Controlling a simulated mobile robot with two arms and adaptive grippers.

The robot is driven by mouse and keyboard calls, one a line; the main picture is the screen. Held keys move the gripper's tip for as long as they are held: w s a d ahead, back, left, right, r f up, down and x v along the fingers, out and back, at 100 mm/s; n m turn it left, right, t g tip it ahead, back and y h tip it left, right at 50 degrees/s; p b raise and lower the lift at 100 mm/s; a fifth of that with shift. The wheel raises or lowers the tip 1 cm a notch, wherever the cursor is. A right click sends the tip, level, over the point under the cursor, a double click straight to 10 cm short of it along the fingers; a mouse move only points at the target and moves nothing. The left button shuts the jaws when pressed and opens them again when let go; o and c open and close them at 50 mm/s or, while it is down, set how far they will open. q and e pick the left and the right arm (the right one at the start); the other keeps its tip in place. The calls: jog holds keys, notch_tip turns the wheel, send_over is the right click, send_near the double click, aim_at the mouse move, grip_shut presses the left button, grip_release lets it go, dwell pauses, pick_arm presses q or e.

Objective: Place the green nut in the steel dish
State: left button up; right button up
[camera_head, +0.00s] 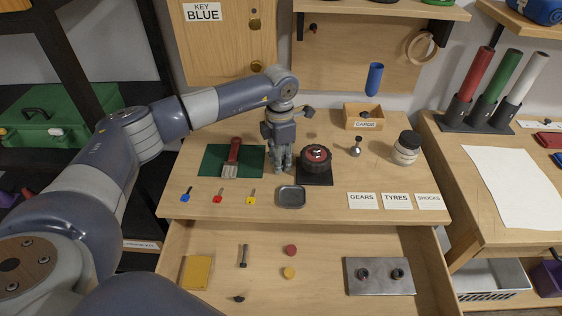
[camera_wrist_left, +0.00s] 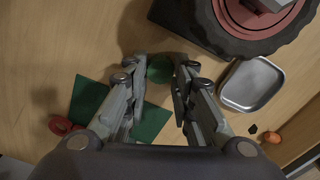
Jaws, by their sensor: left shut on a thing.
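My left gripper (camera_head: 281,166) is pointing down over the table, between the green mat and the black tyre. In the left wrist view its fingers (camera_wrist_left: 158,80) are shut on the green nut (camera_wrist_left: 159,68), which shows between the fingertips. The nut is hidden behind the fingers in the head view. The steel dish (camera_head: 291,197) is a small grey square tray near the table's front edge, just in front of the gripper. It also shows in the left wrist view (camera_wrist_left: 252,84), to the right of the fingers, and looks empty. My right gripper is not in view.
A tyre with a red hub (camera_head: 316,157) stands close right of the gripper. A red-handled brush (camera_head: 232,158) lies on the green mat (camera_head: 210,160) to the left. Several coloured keys lie left of the dish. An open drawer (camera_head: 320,245) sits below the table edge.

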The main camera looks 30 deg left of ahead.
pick_arm(q)
jog(key=shift+r, duration=0.15)
jog(key=shift+r, duration=0.25)
jog(key=r, duration=0.1)
jog(key=r+b, duration=0.1)
jog(key=shift+s+d+r, duration=0.2)
jog(key=shift+s+r, duration=0.1)
jog(key=shift+s, duration=0.05)
jog(key=s+d+b, duration=0.1)
jog(key=s+d, duration=0.1)
jog(key=s, duration=0.2)
jog(key=s+d+r+b, duration=0.1)
jog(key=s+d, duration=0.1)
jog(key=s, duration=0.3)
jog(key=s+d+b, duration=0.1)
jog(key=s+d, duration=0.1)
jog(key=s, duration=0.2)
jog(key=shift+s+d+r, duration=0.3)
jog(key=shift+s, duration=0.05)
jog(key=s+d+m, duration=0.1)
jog(key=s+m, duration=0.2)
jog(key=m, duration=1)
jog(key=s+d+m, duration=0.1)
jog(key=s+m, duration=0.2)
jog(key=m, duration=1.1)
jog(key=shift+d+f+m, duration=0.15)
jog(key=shift+d+m, duration=0.05)
jog(key=shift+m, duration=0.1)
